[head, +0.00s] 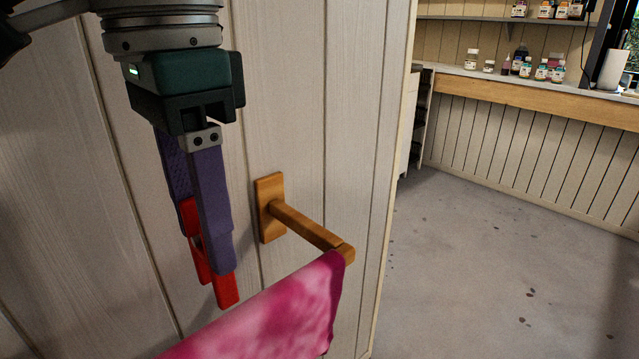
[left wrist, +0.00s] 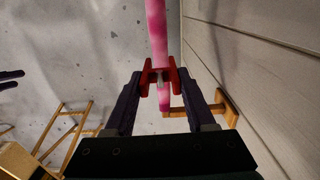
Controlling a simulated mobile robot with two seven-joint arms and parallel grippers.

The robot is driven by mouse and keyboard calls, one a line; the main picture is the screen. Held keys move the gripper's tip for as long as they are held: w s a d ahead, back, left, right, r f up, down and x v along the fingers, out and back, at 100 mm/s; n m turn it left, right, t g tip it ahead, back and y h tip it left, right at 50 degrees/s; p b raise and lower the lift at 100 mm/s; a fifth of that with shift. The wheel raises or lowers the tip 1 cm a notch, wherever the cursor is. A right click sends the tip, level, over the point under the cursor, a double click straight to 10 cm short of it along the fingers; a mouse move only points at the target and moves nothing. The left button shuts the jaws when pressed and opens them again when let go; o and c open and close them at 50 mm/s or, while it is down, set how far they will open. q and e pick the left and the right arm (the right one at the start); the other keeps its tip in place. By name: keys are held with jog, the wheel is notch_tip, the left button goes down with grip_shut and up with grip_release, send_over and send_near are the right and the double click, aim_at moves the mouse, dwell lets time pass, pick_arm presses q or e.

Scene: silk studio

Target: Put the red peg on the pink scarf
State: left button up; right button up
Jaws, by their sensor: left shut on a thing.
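My left gripper (head: 212,270) points down and is shut on the red peg (head: 226,290), whose end sticks out below the fingertips. The pink scarf (head: 285,312) hangs over a wooden rail (head: 310,229) on the wall; its near part runs out of the head view. In the head view the peg is just up and left of the scarf's top edge. In the left wrist view the peg (left wrist: 147,77) sits between my fingertips, in line with the scarf (left wrist: 157,30) beyond it; I cannot tell whether they touch. Dark prongs at the left edge may be my right gripper (left wrist: 10,79).
The panelled wall (head: 325,100) stands close beside the left gripper and bears the rail. A wooden frame (left wrist: 68,130) stands at the lower left of the left wrist view. The grey floor (head: 480,270) is clear at right. A far counter (head: 520,94) holds several small bottles.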

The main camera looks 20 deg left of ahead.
pick_arm(q)
jog(key=b, duration=0.2)
send_over(226, 325)
jog(key=shift+d+f, duration=0.1)
jog(key=shift+f, duration=2.25)
notch_tip(226, 325, down, 3)
jog(key=b, duration=0.3)
jog(key=shift+f+b, duration=0.1)
jog(key=shift+b, duration=0.3)
jog(key=shift+f, duration=0.1)
jog(key=shift+f+b, duration=0.3)
jog(key=shift+b, duration=0.5)
jog(key=o, duration=1.4)
notch_tip(226, 325, up, 10)
jog(key=shift+p, duration=0.75)
